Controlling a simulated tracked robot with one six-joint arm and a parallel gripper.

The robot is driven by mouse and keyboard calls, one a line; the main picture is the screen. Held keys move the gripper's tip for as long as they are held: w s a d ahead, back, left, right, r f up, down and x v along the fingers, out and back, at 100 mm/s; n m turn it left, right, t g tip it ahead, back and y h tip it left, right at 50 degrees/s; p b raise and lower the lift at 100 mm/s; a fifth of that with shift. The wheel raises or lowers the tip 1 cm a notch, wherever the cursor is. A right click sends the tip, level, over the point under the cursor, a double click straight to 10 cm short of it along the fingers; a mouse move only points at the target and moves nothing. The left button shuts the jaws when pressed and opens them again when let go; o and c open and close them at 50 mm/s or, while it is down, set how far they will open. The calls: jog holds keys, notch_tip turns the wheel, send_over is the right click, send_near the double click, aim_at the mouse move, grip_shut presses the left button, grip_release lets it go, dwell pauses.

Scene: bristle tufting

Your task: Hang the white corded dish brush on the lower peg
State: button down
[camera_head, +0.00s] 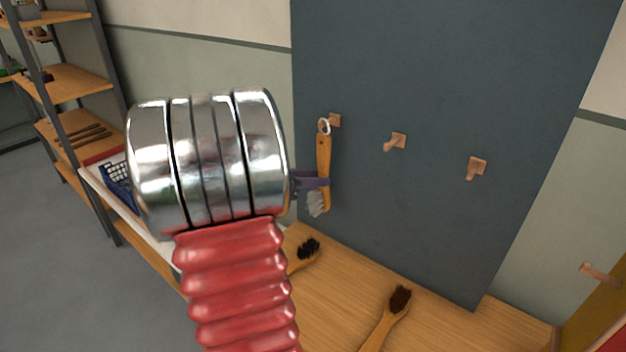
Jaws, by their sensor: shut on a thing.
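The brush (323,160) has a wooden handle, pale grey-white bristles at its lower end and a white cord loop (324,126) at its top. It hangs upright, bristles down, in front of the dark board. My gripper (318,182) is shut on the brush low on its handle, and my arm hides part of the gripper. The cord loop overlaps the left wooden peg (335,120) in the picture; I cannot tell whether it is around the peg or in front of it. A middle peg (396,141) and a right peg (476,168) on the board are bare.
The dark board (440,80) stands at the back of a wooden bench (345,285). A black-bristled brush (308,249) and a brown-bristled brush (400,300) lie on the bench. Another peg (600,272) juts out at far right.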

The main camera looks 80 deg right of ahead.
jog(key=c, duration=1.4)
grip_release()
jog(key=shift+w+a+r, duration=0.1)
jog(key=shift+a, duration=0.05)
jog(key=shift+w+a+r, duration=0.25)
jog(key=shift+w+a, duration=0.15)
jog(key=shift+a, duration=0.15)
jog(key=shift+w+a+r, duration=0.15)
jog(key=shift+w+a, duration=0.1)
jog(key=shift+w+a+r, duration=0.15)
jog(key=shift+w+a, duration=0.05)
jog(key=shift+a, duration=0.05)
jog(key=shift+w+a+r, duration=0.1)
jog(key=shift+w+a, duration=0.05)
jog(key=shift+a, duration=0.1)
jog(key=shift+w+a+r, duration=0.15)
jog(key=shift+w+a, duration=0.1)
